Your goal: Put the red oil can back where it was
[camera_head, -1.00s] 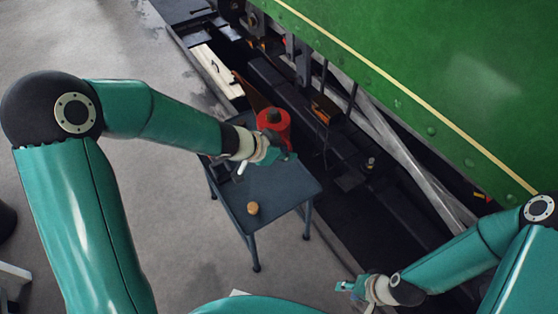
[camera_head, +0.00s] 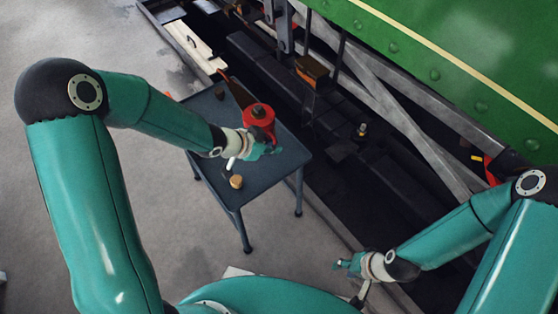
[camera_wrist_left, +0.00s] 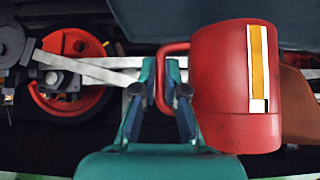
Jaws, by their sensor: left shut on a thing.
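The red oil can (camera_head: 259,116) has a dark cap and a long brown spout pointing up and left in the head view. My left gripper (camera_head: 268,150) is shut on its handle; the left wrist view shows the fingers (camera_wrist_left: 168,82) closed around the red handle loop, with the can body (camera_wrist_left: 225,90) beside them and a yellow and white strip on it. The can is in front of the dark blue table top (camera_head: 270,178); I cannot tell whether its base touches it. My right gripper (camera_head: 347,264) is away at the lower right, empty, its fingers too small to judge.
A small tan cork-like piece (camera_head: 236,182) and a small dark piece (camera_head: 219,94) are on the table. Right of the table lies a dark pit beside the green tram (camera_head: 480,60), with grey beams. Open floor lies left of the table.

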